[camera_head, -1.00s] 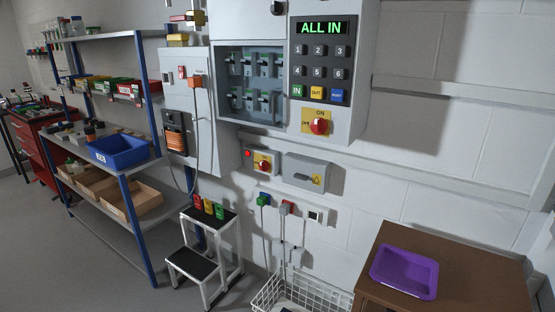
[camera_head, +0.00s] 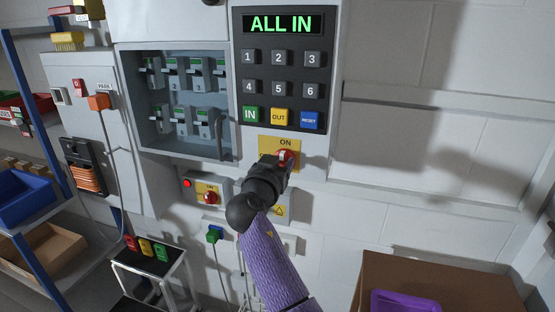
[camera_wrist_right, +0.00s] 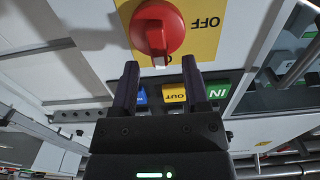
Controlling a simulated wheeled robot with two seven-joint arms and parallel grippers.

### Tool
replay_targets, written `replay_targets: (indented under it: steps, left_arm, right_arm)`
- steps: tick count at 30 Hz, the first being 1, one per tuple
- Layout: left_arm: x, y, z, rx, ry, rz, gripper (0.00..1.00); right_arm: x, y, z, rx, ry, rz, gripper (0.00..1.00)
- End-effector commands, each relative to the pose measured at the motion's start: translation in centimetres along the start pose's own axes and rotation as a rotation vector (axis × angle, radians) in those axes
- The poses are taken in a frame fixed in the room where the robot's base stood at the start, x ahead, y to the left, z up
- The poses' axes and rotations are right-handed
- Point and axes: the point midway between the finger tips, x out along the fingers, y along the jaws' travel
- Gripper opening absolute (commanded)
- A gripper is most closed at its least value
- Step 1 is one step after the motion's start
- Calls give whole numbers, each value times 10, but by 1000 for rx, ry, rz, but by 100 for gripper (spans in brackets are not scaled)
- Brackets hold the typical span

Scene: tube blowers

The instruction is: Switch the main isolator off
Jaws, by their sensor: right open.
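The main isolator is a red rotary knob (camera_head: 287,157) on a yellow plate (camera_head: 266,146) below the keypad panel, with ON printed above the knob. In the right wrist view the red knob (camera_wrist_right: 157,27) is seen upside down, with OFF beside it. Its white mark points toward the keypad buttons, the ON side. My right gripper (camera_head: 281,163) is in front of the knob and hides part of it and of the plate. In the right wrist view its fingers (camera_wrist_right: 159,66) are open and empty, tips just short of the knob. My left gripper is not in view.
The display (camera_head: 281,23) reads ALL IN above several keypad buttons. A smaller red knob (camera_head: 211,197) on a box with a red lamp sits lower left. An open breaker cabinet (camera_head: 135,100) is at left.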

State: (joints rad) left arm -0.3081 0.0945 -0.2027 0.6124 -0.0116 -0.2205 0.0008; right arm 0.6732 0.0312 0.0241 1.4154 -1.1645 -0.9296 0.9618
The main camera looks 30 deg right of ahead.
Motion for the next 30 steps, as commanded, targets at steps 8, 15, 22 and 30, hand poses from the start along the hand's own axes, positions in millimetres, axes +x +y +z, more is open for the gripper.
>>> replay_targets:
  steps: [8, 15, 22, 30]
  left_arm:
    - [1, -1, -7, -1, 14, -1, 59]
    - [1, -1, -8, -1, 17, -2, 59]
    - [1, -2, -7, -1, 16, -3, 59]
    - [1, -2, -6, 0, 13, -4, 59]
  right_arm:
    - [16, 0, 1, 0, -2, -1, 59]
    - [15, 0, 1, 0, -2, -1, 38]
    - [15, 0, 1, -1, -2, -1, 0]
    - [15, 0, 1, -7, -2, -1, 0]
